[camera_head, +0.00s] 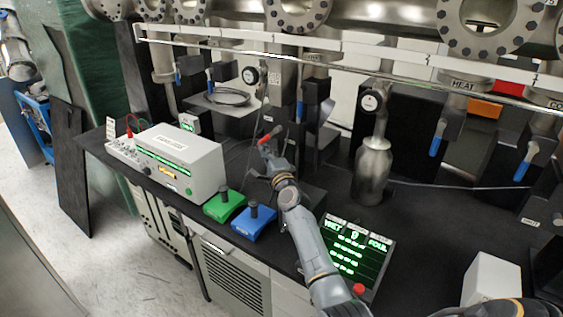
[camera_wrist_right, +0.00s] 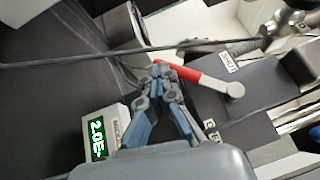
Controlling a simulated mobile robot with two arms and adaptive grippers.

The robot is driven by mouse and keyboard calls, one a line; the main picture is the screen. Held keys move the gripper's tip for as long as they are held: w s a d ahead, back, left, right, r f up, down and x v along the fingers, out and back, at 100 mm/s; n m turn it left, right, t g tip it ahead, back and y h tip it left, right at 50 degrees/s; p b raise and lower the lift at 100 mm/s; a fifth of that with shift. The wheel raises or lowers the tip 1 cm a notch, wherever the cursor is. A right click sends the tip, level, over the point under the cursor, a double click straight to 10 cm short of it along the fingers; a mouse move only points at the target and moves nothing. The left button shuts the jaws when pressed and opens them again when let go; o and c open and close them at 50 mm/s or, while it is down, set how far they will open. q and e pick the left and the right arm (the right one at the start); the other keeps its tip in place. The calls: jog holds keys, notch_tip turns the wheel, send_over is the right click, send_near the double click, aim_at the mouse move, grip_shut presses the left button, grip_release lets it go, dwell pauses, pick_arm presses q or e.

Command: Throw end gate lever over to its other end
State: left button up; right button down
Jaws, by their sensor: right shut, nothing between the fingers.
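The lever has a red grip (camera_wrist_right: 178,71) and a grey arm that ends at a round pivot (camera_wrist_right: 234,90) on a dark block in the right wrist view. The grip points to the left there, and a white label sits near the pivot. In the head view a small red piece, apparently the same grip (camera_head: 275,131), shows at the tip of my right gripper (camera_head: 266,143). In the right wrist view my right gripper (camera_wrist_right: 163,82) is shut and empty, with its fingertips close beside the end of the red grip. I cannot tell whether they touch. My left gripper is out of view.
A thin dark cable (camera_wrist_right: 90,60) crosses the right wrist view close to the lever. A small green display (camera_wrist_right: 97,138) is at lower left. In the head view a grey instrument box (camera_head: 182,158), green pedestal (camera_head: 224,203), blue pedestal (camera_head: 254,220) and metal bottle (camera_head: 372,172) surround my right arm.

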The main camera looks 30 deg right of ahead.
jog(key=shift+m+t, duration=0.5)
jog(key=shift+t, duration=0.1)
jog(key=shift+w+a+r+b, duration=0.25)
jog(key=shift+w+r+b, duration=0.35)
jog(key=shift+b, duration=0.2)
jog(key=shift+w+a+r+b, duration=0.2)
jog(key=shift+w+r+b, duration=0.35)
jog(key=shift+b, duration=0.3)
jog(key=shift+w+a+r+b, duration=0.25)
jog(key=shift+w+r+b, duration=0.35)
jog(key=shift+b, duration=0.2)
